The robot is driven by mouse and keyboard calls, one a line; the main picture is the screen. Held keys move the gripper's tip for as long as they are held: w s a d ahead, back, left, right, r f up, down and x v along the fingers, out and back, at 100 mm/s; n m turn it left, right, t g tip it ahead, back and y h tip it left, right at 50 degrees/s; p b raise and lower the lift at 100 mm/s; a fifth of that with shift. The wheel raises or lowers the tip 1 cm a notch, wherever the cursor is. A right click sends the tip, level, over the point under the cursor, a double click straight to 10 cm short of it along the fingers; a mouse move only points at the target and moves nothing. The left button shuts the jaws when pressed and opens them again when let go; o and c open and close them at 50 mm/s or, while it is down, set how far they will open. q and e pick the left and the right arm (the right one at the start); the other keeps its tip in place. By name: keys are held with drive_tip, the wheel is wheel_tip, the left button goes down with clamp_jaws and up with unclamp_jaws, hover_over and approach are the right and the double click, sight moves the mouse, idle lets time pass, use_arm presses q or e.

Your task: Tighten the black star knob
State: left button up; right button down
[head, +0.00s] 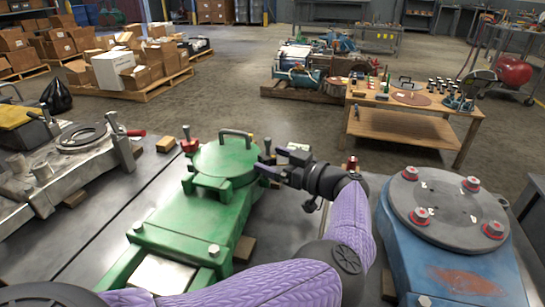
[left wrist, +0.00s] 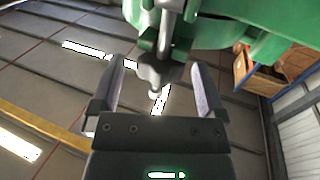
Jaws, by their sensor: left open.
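The green round-lidded fixture (head: 222,165) stands on the bench in the head view, with a grey bar handle on its lid. It also shows at the top of the left wrist view (left wrist: 240,35). A dark grey lobed knob (left wrist: 158,74), which looks like the star knob, sits on a metal stud beside the green body in the left wrist view. My left gripper (head: 270,167) is at the fixture's right side. Its fingers (left wrist: 155,88) are open, one on each side of the knob, with gaps visible. In the head view I cannot make the knob out clearly. My right gripper is not in view.
A blue fixture (head: 455,262) with a grey disc and red-capped bolts stands at the right. A grey fixture (head: 60,165) is at the left. A red-topped item (head: 190,146) stands by the green lid. A wooden table (head: 415,125) with small parts is behind.

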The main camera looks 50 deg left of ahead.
use_arm(q)
drive_tip(key=shift+s+a, duration=0.1)
drive_tip(key=shift+a, duration=0.3)
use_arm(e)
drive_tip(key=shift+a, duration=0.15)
